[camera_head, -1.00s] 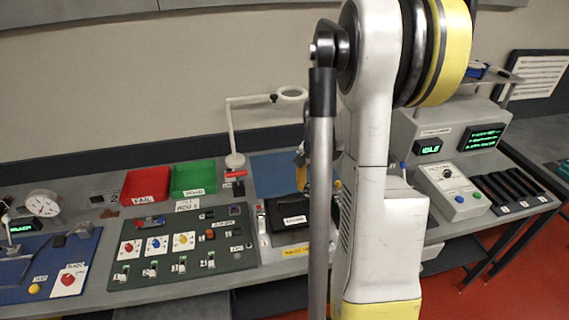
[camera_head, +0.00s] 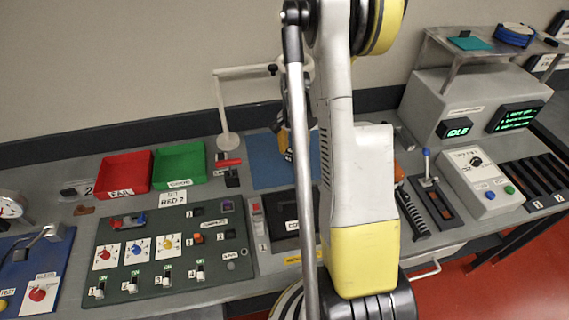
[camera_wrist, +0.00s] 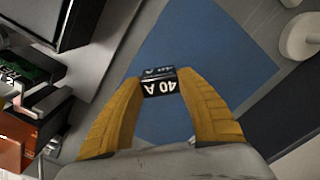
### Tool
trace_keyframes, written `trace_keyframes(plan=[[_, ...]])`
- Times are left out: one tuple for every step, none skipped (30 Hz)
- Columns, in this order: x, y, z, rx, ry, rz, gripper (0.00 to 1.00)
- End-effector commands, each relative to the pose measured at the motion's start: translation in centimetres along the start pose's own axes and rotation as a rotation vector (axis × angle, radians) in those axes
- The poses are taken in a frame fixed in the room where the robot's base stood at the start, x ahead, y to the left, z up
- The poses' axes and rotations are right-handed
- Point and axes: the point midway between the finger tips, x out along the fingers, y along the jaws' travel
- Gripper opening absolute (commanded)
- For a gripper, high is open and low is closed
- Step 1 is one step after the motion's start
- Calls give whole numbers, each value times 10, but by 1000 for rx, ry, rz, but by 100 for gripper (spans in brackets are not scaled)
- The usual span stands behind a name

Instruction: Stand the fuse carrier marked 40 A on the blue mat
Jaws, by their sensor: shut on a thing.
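The fuse carrier (camera_wrist: 162,87) is a small dark block with white "40 A" lettering on two faces. My gripper (camera_wrist: 160,84) has yellow fingers shut on it in the wrist view. The blue mat (camera_wrist: 200,55) lies behind and below the carrier there; I cannot tell whether the carrier touches it. In the head view the mat (camera_head: 262,160) is on the bench near the wall. My gripper (camera_head: 287,155) shows there only partly at the mat, and my arm hides the carrier and the mat's right part.
A white post with an arm (camera_head: 228,140) stands just left of the mat. A red-handled lever (camera_head: 230,172) and a black framed box (camera_head: 290,225) are near its front. Red (camera_head: 122,186) and green (camera_head: 180,177) bins sit further left.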

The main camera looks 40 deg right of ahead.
Motion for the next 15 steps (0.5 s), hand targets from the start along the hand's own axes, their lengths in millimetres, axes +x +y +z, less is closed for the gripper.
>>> trace_keyframes(plan=[[7, -10, 3, -4, 0, 0, 10], [10, -14, 4, -3, 0, 0, 10], [13, -20, 5, -2, 0, 0, 10], [14, -22, 6, -2, 0, 0, 10], [16, -25, 6, -2, 0, 0, 10], [17, -27, 7, -1, 0, 0, 10], [18, -28, 7, 0, 0, 0, 10], [19, -28, 7, 0, 0, 0, 10], [22, -29, 7, 1, 0, 0, 10], [25, -29, 7, 1, 0, 0, 10], [29, -29, 7, 1, 0, 0, 10], [35, -29, 7, 1, 0, 0, 10], [40, -28, 7, 1, 0, 0, 10], [46, -28, 7, 1, 0, 0, 10], [52, -28, 7, 1, 0, 0, 10]])
